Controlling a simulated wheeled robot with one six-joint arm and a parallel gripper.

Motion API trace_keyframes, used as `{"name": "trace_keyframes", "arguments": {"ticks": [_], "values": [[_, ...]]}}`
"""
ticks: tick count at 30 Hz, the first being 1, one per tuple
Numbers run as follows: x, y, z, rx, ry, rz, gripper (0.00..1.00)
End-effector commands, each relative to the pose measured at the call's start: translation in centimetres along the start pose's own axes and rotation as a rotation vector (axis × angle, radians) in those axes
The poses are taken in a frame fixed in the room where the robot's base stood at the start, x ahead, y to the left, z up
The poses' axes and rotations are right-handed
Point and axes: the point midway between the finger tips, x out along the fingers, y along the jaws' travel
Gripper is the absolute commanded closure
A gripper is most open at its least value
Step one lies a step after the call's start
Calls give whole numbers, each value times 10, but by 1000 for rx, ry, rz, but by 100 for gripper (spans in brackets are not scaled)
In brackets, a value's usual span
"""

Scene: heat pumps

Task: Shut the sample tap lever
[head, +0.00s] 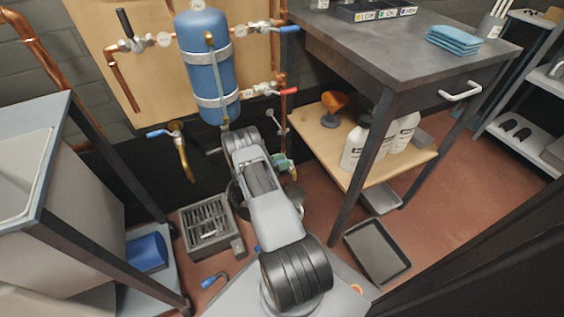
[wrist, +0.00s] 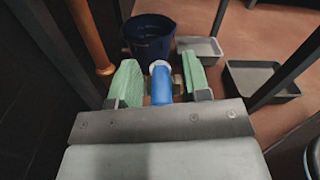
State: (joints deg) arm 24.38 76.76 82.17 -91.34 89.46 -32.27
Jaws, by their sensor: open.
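A blue lever (wrist: 161,84) shows in the wrist view, pointing towards the camera, with a pale rounded part at its far end. I take it for the sample tap lever. My gripper (wrist: 158,82) is open, with one green pad on each side of the lever and a visible gap on both sides. Some brass-coloured metal shows behind the lever. In the head view my gripper (head: 283,164) is low beside the copper pipe, right of the blue tank (head: 207,70). My arm hides most of it, and I cannot make out the lever there.
A dark blue bucket (wrist: 148,35) stands beyond the lever. A grey tray (wrist: 200,48) and a dark tray (wrist: 262,80) are on the floor. A copper pipe (wrist: 90,36) rises close on the left. The bench (head: 388,50) with bottles on its shelf stands at right.

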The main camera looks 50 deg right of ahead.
Motion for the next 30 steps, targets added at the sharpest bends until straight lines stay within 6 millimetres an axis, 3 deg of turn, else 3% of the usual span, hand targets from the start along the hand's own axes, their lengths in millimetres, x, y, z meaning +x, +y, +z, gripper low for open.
{"name": "trace_keyframes", "arguments": {"ticks": [5,21,30], "values": [[-7,0,1,-1,0,1,57],[-107,0,1,0,-1,3,57],[-135,0,0,-1,0,0,57]]}}
